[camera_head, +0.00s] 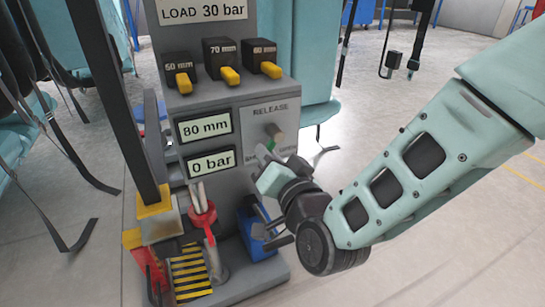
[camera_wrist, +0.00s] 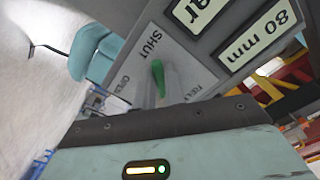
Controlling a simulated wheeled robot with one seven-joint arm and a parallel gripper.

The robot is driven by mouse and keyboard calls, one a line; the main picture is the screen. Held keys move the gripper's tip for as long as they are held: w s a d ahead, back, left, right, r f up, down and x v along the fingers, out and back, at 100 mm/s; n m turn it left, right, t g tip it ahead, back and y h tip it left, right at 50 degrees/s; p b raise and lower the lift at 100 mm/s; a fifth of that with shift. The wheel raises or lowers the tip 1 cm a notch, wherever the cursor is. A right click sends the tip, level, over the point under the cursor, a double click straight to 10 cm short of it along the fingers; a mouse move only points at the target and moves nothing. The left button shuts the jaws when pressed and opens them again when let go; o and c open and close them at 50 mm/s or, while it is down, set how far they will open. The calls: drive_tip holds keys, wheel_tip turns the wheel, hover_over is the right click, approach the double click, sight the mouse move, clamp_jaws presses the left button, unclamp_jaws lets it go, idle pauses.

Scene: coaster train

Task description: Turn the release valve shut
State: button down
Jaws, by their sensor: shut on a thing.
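The release valve (camera_head: 273,131) is on the grey panel marked RELEASE, right of the displays. Its green handle (camera_wrist: 157,72) shows in the wrist view, with its tip toward the SHUT label; the OPEN label is to the left and lower. My gripper (camera_head: 267,156) is at the valve, coming from the lower right, and is shut on the handle. In the head view my gripper covers the lower part of the RELEASE plate and most of the handle. The wrist view shows my gripper's fingers (camera_wrist: 168,90) only partly, so the exact grip is hidden.
The displays read 80 mm (camera_head: 204,126) and 0 bar (camera_head: 212,161). Three yellow-tipped switches (camera_head: 229,76) sit above on the press. A red part (camera_head: 202,217), a blue box (camera_head: 256,232) and a striped yellow-black plate (camera_head: 190,270) are below. Open floor lies right.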

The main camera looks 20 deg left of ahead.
drive_tip(key=shift+s+a+m, duration=0.1)
drive_tip(key=shift+s+m, duration=0.05)
drive_tip(key=shift+m, duration=0.35)
drive_tip(key=c, duration=1.5)
unclamp_jaws()
drive_tip(key=shift+r, duration=0.1)
drive_tip(key=shift+o, duration=0.2)
drive_tip(key=p+v, duration=0.9)
drive_tip(key=v, duration=0.8)
drive_tip(key=shift+s, duration=0.25)
drive_tip(key=shift+w, duration=0.1)
